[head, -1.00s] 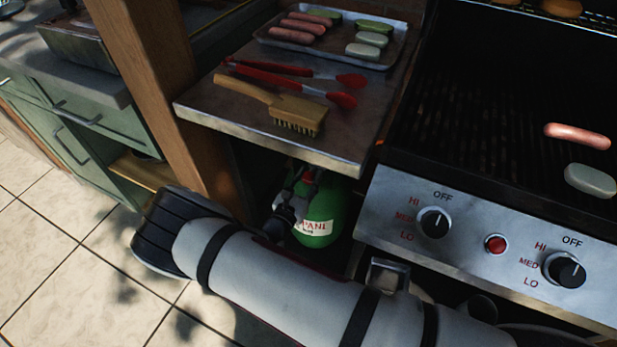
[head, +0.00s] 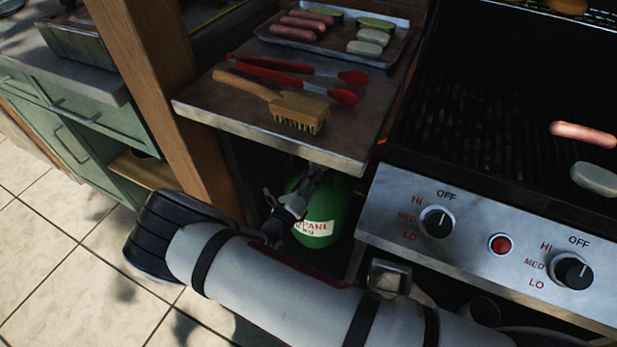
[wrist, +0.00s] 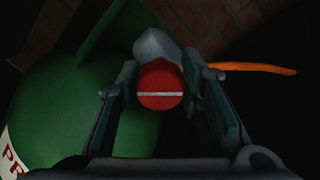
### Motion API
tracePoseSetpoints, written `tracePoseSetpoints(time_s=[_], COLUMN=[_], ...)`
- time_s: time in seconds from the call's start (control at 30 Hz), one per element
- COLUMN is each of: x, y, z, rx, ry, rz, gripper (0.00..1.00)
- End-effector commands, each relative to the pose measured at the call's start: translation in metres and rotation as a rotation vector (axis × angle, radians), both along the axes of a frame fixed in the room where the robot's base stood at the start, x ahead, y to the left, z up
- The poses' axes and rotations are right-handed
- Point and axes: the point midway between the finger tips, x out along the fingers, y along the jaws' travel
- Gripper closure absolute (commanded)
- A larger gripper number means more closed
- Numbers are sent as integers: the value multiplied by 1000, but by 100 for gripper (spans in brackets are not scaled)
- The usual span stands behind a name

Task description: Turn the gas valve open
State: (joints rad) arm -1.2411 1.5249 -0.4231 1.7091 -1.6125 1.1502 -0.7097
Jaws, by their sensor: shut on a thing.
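A green propane tank (head: 318,204) stands under the side shelf; it fills the left of the wrist view (wrist: 75,105). The gas valve (wrist: 160,88) is a round red knob with a pale line across its face, lying level in the wrist view. My gripper (wrist: 162,92) is around the knob, one finger on each side, shut on it. In the head view my gripper (head: 290,198) is at the tank's top left, small and dark, and the knob is hidden there. A grey fitting (wrist: 157,46) shows behind the knob.
An orange hose (wrist: 250,68) runs right from the valve. The side shelf (head: 205,108) hangs over the tank, with tongs (head: 290,68) and a brush (head: 285,108) on it. A wooden post (head: 150,90) stands left, the grill panel (head: 470,240) right.

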Motion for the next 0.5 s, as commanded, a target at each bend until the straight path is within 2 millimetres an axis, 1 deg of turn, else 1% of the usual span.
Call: tracePoseSetpoints(time_s=[0.5], x=[1], y=[1], z=[-3], rx=[-448], ry=[164], rz=[0], gripper=[94])
